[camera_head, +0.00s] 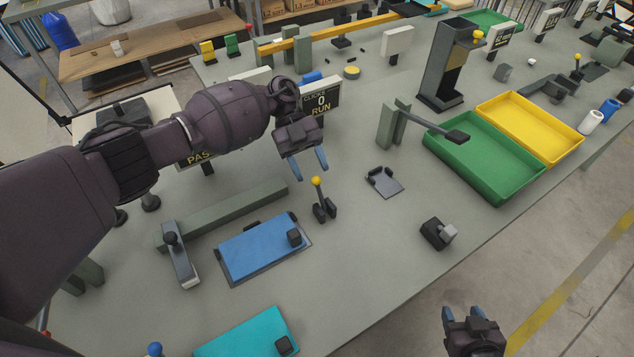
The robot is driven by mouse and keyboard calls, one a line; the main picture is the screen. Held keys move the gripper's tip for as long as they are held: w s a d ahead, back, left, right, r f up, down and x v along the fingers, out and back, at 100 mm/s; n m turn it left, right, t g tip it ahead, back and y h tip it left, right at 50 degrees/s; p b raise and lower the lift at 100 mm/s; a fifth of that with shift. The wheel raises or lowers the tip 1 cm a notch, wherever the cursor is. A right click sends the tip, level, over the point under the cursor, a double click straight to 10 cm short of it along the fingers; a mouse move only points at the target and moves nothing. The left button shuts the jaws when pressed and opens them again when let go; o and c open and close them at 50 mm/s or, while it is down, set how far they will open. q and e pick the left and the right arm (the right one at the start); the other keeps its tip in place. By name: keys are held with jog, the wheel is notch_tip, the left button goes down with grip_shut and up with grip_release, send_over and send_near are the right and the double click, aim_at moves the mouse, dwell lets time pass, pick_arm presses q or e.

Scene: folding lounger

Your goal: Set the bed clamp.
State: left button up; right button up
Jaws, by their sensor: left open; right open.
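My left gripper (309,166) is open and empty above the table, its fingers pointing down. Just below it in the picture a small lever with a yellow knob (316,182) stands nearly upright in a dark bracket. A blue bed plate (258,249) lies left of this lever, with a dark block (294,237) near its right end. Left of the plate is a grey bar with a black knob (171,239). I cannot tell which of these parts is the bed clamp. My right gripper (462,315) is open and empty at the bottom right, beyond the table's edge.
A long green-grey rail (222,212) runs behind the blue plate. A teal plate (245,338) lies in front. A post with a dark-tipped arm (420,125), a green tray (484,187) and a yellow tray (552,149) stand right. A dark switch block (436,233) sits near the front edge.

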pick_arm(q)
jog(key=shift+b+v, duration=0.6)
jog(key=shift+v, duration=2.35)
